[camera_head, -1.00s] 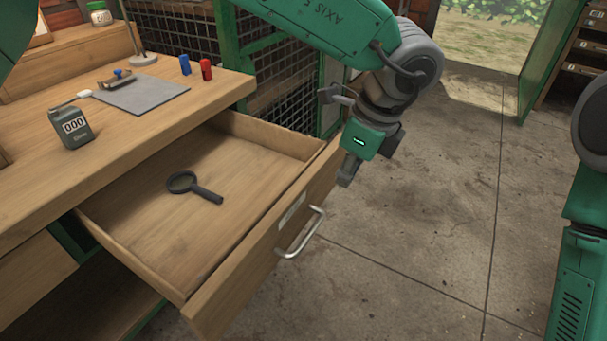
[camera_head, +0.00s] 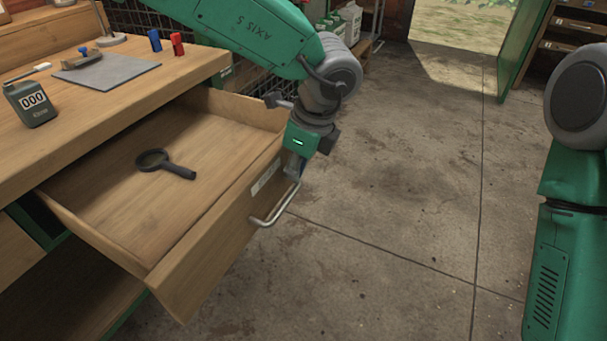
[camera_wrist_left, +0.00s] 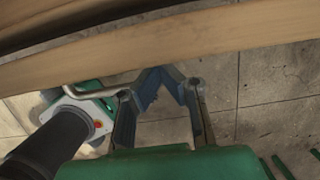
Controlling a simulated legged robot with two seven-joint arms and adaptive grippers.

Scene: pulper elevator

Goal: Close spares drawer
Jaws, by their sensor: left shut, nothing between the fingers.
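The wooden drawer (camera_head: 204,265) is pulled out from under the workbench and stands open. A magnifying glass (camera_head: 166,164) lies inside it. The drawer front has a metal bar handle (camera_head: 277,207) and a pale label (camera_head: 265,178). My left gripper (camera_head: 293,172) is shut and empty, pointing down at the drawer front near the handle's far end. In the left wrist view, the fingers (camera_wrist_left: 160,76) converge just below the drawer front's edge (camera_wrist_left: 200,45), with the handle (camera_wrist_left: 95,91) to their left. I cannot tell whether they touch the front. My right gripper is out of view.
The concrete floor (camera_head: 400,200) right of the drawer is clear. Shelves (camera_head: 570,45) stand at the far right.

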